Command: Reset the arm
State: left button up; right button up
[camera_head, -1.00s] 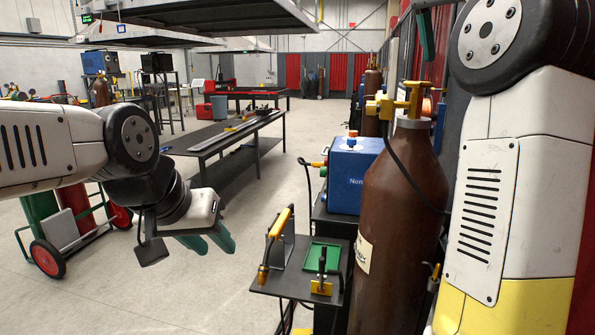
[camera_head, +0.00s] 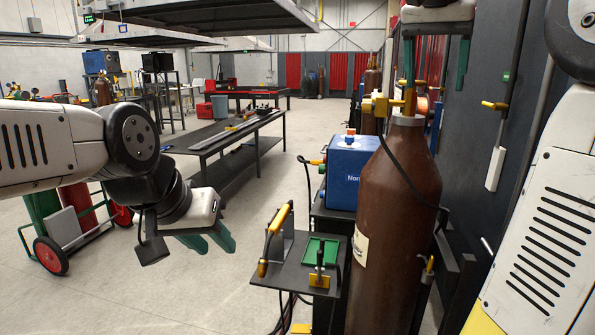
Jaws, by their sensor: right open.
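My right gripper (camera_head: 436,76) is at the top right, pointing down. Its two green fingers are wide apart with nothing between them, above and around the brown gas cylinder's valve in the picture; I cannot tell how near it is in depth. My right arm (camera_head: 545,225) comes in along the right edge. My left gripper (camera_head: 219,249) hangs at the end of my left arm (camera_head: 40,148) at the left, over the floor. Its green fingers stand apart, with nothing seen between them.
The brown gas cylinder (camera_head: 388,220) stands upright beside a blue machine (camera_head: 350,176). A small shelf (camera_head: 290,270) with a green tray and a torch is in front. A dark bench (camera_head: 232,140) and a cylinder cart (camera_head: 65,240) stand left. Open floor lies between.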

jog(key=s+a+f+n+y, duration=0.1)
jog(key=s+a+f+n, duration=0.1)
jog(key=s+f, duration=0.3)
jog(key=s+a+f+n+t+y, duration=0.1)
jog(key=s+a+f+n+y, duration=0.1)
jog(key=f, duration=1)
jog(key=s+a+f+n+t+y, duration=0.1)
jog(key=s+a+f+n, duration=0.2)
jog(key=s+a+f, duration=0.4)
notch_tip(320, 180, down, 3)
jog(key=shift+s+a+r+n+y, duration=0.2)
jog(key=shift+s+a+n+y, duration=0.1)
jog(key=shift+s+y, duration=0.1)
